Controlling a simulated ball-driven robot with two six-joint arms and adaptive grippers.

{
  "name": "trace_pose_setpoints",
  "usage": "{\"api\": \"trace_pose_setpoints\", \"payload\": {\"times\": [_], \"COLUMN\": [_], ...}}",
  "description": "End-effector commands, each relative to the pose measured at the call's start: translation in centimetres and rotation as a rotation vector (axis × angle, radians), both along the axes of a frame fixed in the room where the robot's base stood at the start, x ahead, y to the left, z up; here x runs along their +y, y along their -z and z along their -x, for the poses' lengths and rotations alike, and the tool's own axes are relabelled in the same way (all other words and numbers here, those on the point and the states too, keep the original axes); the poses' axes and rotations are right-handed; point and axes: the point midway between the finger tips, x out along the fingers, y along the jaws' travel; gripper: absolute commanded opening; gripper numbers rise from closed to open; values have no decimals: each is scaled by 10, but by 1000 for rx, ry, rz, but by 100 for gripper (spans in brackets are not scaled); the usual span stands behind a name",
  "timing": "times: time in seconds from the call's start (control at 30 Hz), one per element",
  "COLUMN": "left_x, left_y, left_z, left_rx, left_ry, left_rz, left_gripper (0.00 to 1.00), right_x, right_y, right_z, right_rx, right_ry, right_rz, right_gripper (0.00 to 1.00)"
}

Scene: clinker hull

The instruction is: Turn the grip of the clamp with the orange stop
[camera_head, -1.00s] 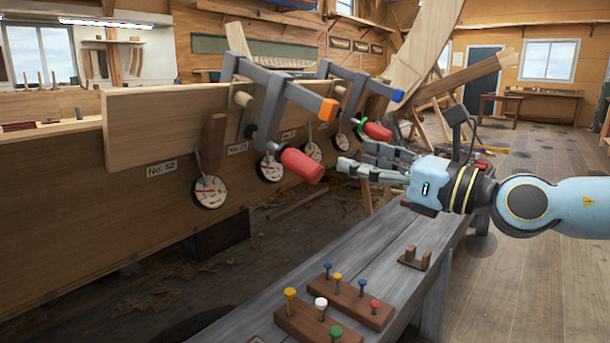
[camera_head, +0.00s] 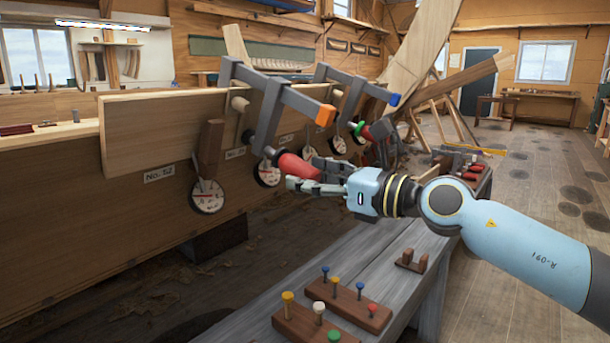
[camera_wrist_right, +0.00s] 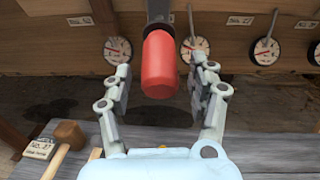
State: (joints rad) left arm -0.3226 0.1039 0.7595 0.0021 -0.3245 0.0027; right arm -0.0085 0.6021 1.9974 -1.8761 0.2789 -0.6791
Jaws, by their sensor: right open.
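The clamp with the orange stop (camera_head: 326,115) is a grey clamp over the upper plank, with a red grip (camera_head: 296,166) hanging at its lower end. The red grip also shows in the right wrist view (camera_wrist_right: 160,66). My right gripper (camera_head: 306,178) is open at the grip. In the wrist view its two fingers (camera_wrist_right: 160,90) stand on either side of the grip, with a gap on both sides. In the head view the fingers hide part of the grip. My left gripper is not in view.
Round dials (camera_head: 207,196) hang along the hull plank (camera_head: 150,135). The bench below holds peg blocks (camera_head: 348,302). A mallet (camera_wrist_right: 65,140) shows at left in the wrist view.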

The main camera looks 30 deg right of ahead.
Motion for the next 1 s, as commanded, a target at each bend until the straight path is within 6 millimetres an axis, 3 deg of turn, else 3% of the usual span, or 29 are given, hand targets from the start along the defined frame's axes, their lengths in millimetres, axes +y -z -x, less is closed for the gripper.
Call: {"api": "trace_pose_setpoints", "payload": {"times": [0.17, 0.47, 0.87, 1.0], "left_x": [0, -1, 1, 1], "left_y": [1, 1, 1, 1], "left_z": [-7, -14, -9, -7], "left_rx": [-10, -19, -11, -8], "left_ry": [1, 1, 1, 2], "left_rz": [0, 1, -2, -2], "left_gripper": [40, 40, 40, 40], "right_x": [6, 7, 6, 6], "right_y": [1, 1, 1, 1], "right_z": [-13, -14, -14, -14], "right_rx": [0, 2, 2, 3], "right_ry": [0, -1, -1, -2], "right_rz": [0, 1, 1, -2], "right_gripper": [59, 59, 7, 4]}}
